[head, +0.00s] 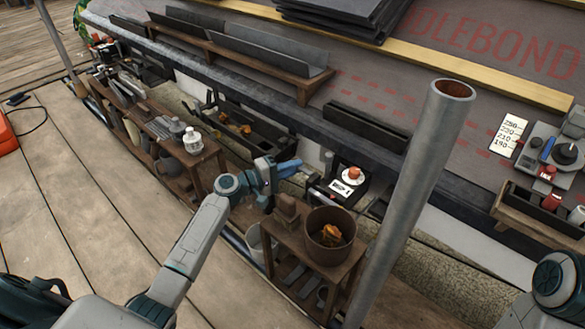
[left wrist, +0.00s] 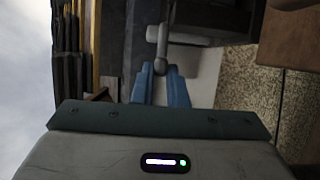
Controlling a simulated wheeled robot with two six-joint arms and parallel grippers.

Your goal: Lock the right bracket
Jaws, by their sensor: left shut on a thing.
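My left gripper (head: 289,168) reaches in from the left to the dark gutter edge along the eave, left of a black box. Its blue fingers also show in the left wrist view (left wrist: 161,88), shut on a small grey lever with a rounded end (left wrist: 161,50). The lever stands out from a dark grey part at the top of that view. I take it for part of the bracket, but most of the bracket is hidden. In the head view the fingers cover the lever. Part of my right arm shows at the lower right; its gripper is out of frame.
A brown pot (head: 330,228) sits on a small wooden stand below. A thick grey pole (head: 415,190) rises in front on the right. A wooden bench (head: 150,125) with tools stands left.

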